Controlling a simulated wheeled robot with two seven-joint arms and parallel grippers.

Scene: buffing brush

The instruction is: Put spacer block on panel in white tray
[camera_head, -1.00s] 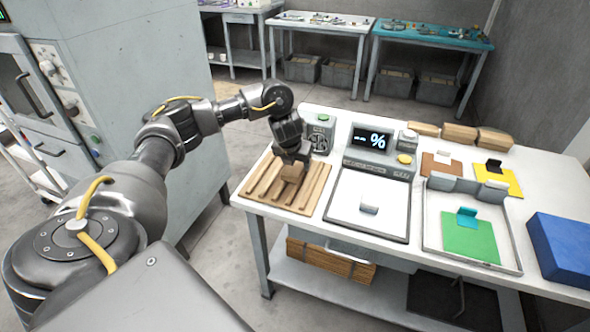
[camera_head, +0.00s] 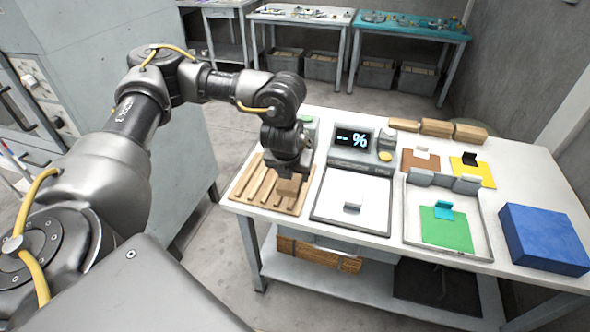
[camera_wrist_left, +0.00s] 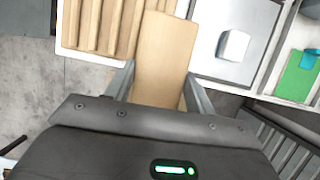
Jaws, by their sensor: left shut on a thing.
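My left gripper (camera_head: 290,176) is shut on a light wooden spacer block (camera_head: 288,187), over the right part of the slatted wooden rack (camera_head: 254,181). In the left wrist view the block (camera_wrist_left: 163,55) stands between the two fingers (camera_wrist_left: 155,82), beside the rack's slats. I cannot tell whether the block still touches the rack. The white tray (camera_head: 483,252) is to the right on the same table, with a green panel (camera_head: 447,234) lying in it. A teal upright tab (camera_head: 443,210) stands on the panel. My right gripper is not in view.
Between rack and tray lies a white plate (camera_head: 340,213) with a small white piece on it, before a display unit (camera_head: 358,150). A blue box (camera_head: 543,238) stands right of the tray. Brown and yellow pads (camera_head: 473,172) and wooden blocks (camera_head: 437,128) sit behind.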

